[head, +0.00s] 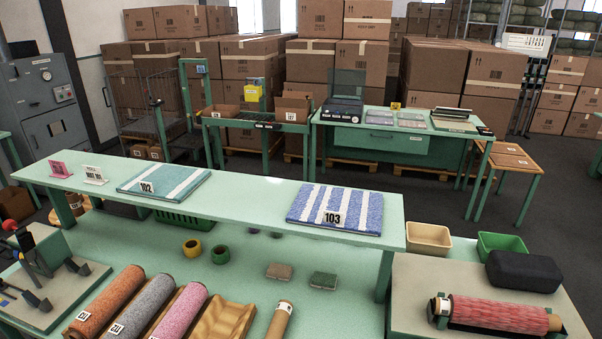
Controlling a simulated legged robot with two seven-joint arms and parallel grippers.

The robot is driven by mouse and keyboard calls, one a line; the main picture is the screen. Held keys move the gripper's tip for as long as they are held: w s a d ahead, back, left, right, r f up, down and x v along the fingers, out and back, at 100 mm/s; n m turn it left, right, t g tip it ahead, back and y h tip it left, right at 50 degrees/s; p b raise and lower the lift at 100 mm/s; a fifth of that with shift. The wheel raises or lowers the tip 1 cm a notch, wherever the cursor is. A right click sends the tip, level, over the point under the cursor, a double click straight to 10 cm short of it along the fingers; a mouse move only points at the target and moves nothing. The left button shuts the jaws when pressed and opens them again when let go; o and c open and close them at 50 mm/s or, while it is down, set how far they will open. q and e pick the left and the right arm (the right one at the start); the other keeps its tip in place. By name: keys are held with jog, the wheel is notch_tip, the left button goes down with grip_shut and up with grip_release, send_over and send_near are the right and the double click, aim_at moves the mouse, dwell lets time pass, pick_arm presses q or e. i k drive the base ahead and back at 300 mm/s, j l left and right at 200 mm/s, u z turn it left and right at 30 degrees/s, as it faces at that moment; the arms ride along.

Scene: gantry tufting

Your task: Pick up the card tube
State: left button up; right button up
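A tan card tube (279,320) with a white label near its top lies at the bottom edge, and its lower end is cut off by the frame. It lies to the right of a wavy brown cradle (218,322) on the green lower table. Another roll of red yarn-like material (500,315) on a tan core lies in a dark holder at the lower right. Neither of my grippers shows in the head view.
Orange, grey and pink rolls (180,308) lie left of the cradle. A raised green shelf (250,203) carrying two striped mats (335,209) spans behind. Yellow and green rings (192,248) and two small blocks (323,280) sit below it. A black case (523,271) stands right.

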aim_at(490, 314)
jog(key=z, duration=1.45)
jog(key=u, duration=0.35)
jog(key=k+j, duration=0.05)
